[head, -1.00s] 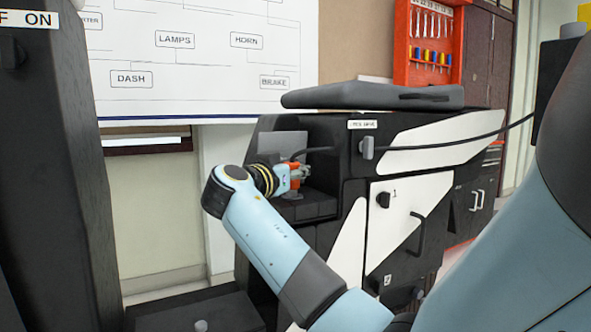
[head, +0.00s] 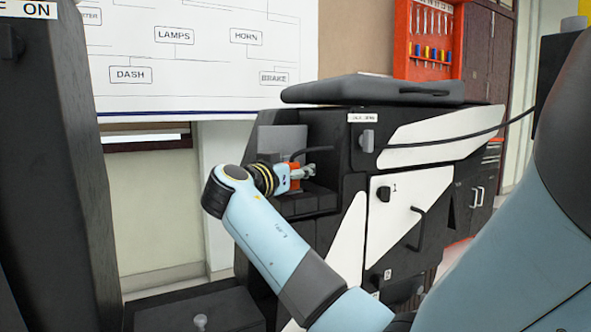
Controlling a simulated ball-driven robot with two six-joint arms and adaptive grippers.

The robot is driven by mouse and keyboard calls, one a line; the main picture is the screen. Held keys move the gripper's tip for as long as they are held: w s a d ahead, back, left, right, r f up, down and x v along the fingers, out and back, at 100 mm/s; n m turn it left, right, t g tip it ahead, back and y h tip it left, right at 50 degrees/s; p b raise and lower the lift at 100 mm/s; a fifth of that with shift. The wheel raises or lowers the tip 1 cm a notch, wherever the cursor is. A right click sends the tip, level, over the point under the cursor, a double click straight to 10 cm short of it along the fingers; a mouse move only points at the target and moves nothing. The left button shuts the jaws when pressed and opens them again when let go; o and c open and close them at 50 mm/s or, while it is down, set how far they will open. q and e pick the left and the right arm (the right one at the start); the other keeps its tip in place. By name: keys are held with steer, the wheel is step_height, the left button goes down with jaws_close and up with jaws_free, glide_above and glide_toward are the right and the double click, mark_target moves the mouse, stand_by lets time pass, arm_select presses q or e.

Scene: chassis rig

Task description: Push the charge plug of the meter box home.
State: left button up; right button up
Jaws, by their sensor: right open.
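A black chassis rig (head: 340,208) stands ahead with a dark recess in its upper left. My right gripper (head: 309,172) is at this recess, jaws open and pointing right, its orange and silver parts in front of the dark interior. A grey panel (head: 281,139) stands in the recess behind it. A short black cable (head: 313,152) runs just above the jaws. A grey plug-like block (head: 367,140) with a long cable sits on the rig's face under a white label, too blurred to read. I cannot tell which part is the charge plug or whether the jaws touch anything. My left gripper is out of view.
The long black cable (head: 460,143) runs right from the grey block across the rig. A dark grey pad (head: 372,93) lies on top. A black post (head: 45,160) stands at the left.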

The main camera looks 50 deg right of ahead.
steer(key=shift+a, duration=0.1)
steer(key=v, duration=0.7)
steer(key=shift+s+a, duration=0.1)
steer(key=shift+a, duration=0.1)
